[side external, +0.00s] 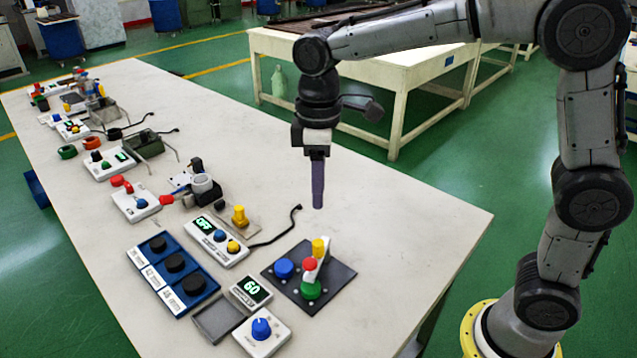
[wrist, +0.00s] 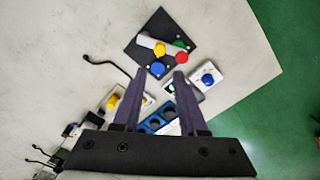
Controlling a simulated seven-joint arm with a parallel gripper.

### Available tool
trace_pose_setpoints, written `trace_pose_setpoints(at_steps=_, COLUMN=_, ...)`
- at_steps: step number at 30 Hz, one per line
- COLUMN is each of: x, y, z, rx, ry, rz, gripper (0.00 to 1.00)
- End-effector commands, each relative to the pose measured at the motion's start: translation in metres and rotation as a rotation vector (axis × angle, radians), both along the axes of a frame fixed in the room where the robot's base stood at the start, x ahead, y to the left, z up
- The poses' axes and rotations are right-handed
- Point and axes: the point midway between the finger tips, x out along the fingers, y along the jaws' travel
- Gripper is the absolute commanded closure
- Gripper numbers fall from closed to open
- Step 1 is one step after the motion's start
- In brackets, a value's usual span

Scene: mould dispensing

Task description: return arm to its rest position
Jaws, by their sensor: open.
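My gripper (side external: 318,205) hangs pointing down above the white table (side external: 420,215) in the side external view, behind the dark plate with coloured knobs. In the wrist view my gripper (wrist: 163,78) shows two dark fingers spread apart with nothing between them. It is open and empty, and apart from the devices. My arm reaches in from the right, bent at the elbow.
A dark plate (side external: 338,284) carries blue, red, green and yellow knobs. Near it are a display reading 60 (side external: 251,291), a blue-knob box (side external: 262,333) and a blue tray (side external: 158,266) with black round pieces. More devices line the table's left side. The table's right side is clear.

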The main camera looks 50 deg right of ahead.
Motion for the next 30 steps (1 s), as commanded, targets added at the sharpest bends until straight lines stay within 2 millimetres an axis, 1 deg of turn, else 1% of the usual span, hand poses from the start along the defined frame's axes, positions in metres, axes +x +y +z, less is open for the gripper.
trace_pose_setpoints(at_steps=3, x=0.0, y=0.0, z=0.003, rx=0.0, ry=0.0, rz=0.0, gripper=0.58)
trace_pose_setpoints(at_steps=11, x=0.0, y=-0.001, z=0.003, rx=0.001, ry=-0.001, rz=-0.002, gripper=0.58)
trace_pose_setpoints(at_steps=14, x=0.0, y=-0.007, z=0.015, rx=0.007, ry=-0.03, rz=-0.019, gripper=0.58)
trace_pose_setpoints(at_steps=16, x=-0.006, y=-0.016, z=0.03, rx=0.016, ry=-0.068, rz=-0.036, gripper=0.58)
trace_pose_setpoints(at_steps=17, x=-0.011, y=-0.021, z=0.038, rx=0.021, ry=-0.085, rz=-0.046, gripper=0.58)
trace_pose_setpoints(at_steps=20, x=-0.038, y=-0.04, z=0.059, rx=0.033, ry=-0.148, rz=-0.09, gripper=0.58)
trace_pose_setpoints(at_steps=21, x=-0.051, y=-0.047, z=0.065, rx=0.039, ry=-0.176, rz=-0.115, gripper=0.58)
trace_pose_setpoints(at_steps=23, x=-0.071, y=-0.058, z=0.072, rx=0.047, ry=-0.216, rz=-0.157, gripper=0.58)
trace_pose_setpoints(at_steps=24, x=-0.084, y=-0.064, z=0.074, rx=0.054, ry=-0.243, rz=-0.189, gripper=0.58)
trace_pose_setpoints(at_steps=26, x=-0.104, y=-0.073, z=0.075, rx=0.062, ry=-0.284, rz=-0.237, gripper=0.58)
trace_pose_setpoints(at_steps=27, x=-0.118, y=-0.078, z=0.074, rx=0.07, ry=-0.309, rz=-0.273, gripper=0.58)
trace_pose_setpoints(at_steps=30, x=-0.151, y=-0.088, z=0.065, rx=0.089, ry=-0.374, rz=-0.366, gripper=0.58)
